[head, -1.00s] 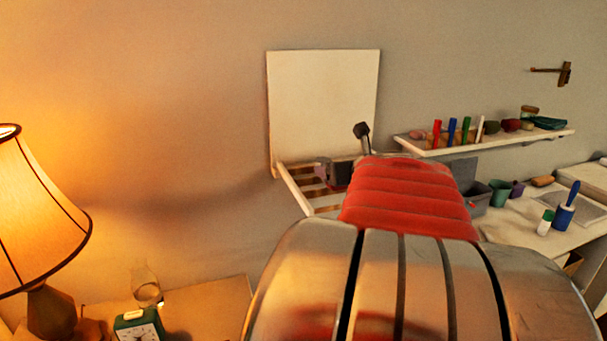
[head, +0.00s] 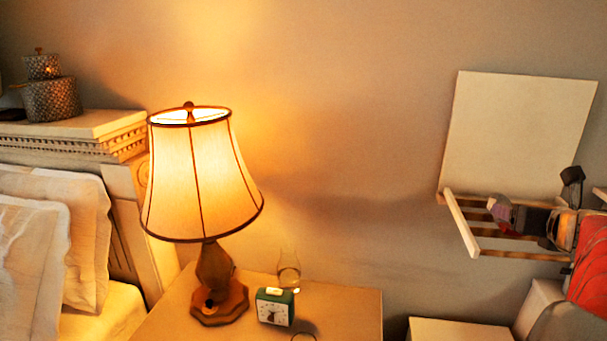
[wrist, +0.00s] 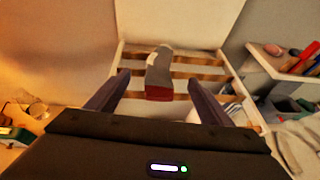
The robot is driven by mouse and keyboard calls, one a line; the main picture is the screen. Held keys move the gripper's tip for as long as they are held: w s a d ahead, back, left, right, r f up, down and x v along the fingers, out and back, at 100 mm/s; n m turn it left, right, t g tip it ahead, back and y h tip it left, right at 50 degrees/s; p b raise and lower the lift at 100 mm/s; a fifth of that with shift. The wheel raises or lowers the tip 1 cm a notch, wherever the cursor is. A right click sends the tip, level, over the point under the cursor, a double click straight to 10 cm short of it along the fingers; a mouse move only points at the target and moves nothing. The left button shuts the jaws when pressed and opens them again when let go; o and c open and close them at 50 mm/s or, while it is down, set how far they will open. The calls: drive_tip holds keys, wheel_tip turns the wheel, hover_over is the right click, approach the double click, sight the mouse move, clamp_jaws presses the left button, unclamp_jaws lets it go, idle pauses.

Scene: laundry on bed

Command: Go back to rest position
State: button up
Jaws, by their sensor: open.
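My gripper (wrist: 157,84) is open, its two dark fingers spread wide in the lower half of the wrist view. A grey and white cloth-like item with a red end (wrist: 158,68) lies on the wooden slats of a wall rack (wrist: 211,62), seen in the gap between the fingers; no finger appears to touch it. In the head view, my arm enters at the right edge, with my gripper near the slatted rack (head: 461,228). The item (head: 501,211) shows there on the left part of the slats. Most of my arm is out of frame.
A lit lamp (head: 202,185), a green clock (head: 275,307) and a glass (head: 288,272) stand on a nightstand (head: 345,305). A bed with pillows (head: 85,235) is at left. A shelf (wrist: 270,62) with small items is right of the rack.

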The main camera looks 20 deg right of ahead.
drive_tip(key=w+a+n+y, duration=0.1)
drive_tip(key=a+n, duration=0.1)
drive_tip(key=w+a+f+n, duration=0.1)
drive_tip(key=w+a, duration=0.1)
drive_tip(key=a, duration=0.1)
drive_tip(key=w+a+f+n+y, duration=0.1)
drive_tip(key=w+a+n, duration=0.1)
drive_tip(key=a, duration=0.1)
drive_tip(key=shift+w+f+n+t+y, duration=0.1)
drive_tip(key=shift+n+t+y, duration=0.2)
drive_tip(key=shift+t, duration=0.1)
drive_tip(key=w+a+f+n+g+y, duration=0.1)
drive_tip(key=w+a+f+n+y, duration=0.2)
drive_tip(key=a+n, duration=0.65)
drive_tip(key=w+a+f+n+g+y, duration=0.15)
drive_tip(key=a+f+n+y, duration=0.35)
drive_tip(key=a, duration=0.8)
drive_tip(key=s+a+f+n+g+h, duration=0.2)
drive_tip(key=s+a+n, duration=1.2)
drive_tip(key=n, duration=0.9)
drive_tip(key=a+f+g, duration=0.1)
drive_tip(key=a+f, duration=0.1)
drive_tip(key=shift+s+a+h, duration=0.3)
drive_tip(key=shift+s+h, duration=0.05)
drive_tip(key=shift+h, duration=0.05)
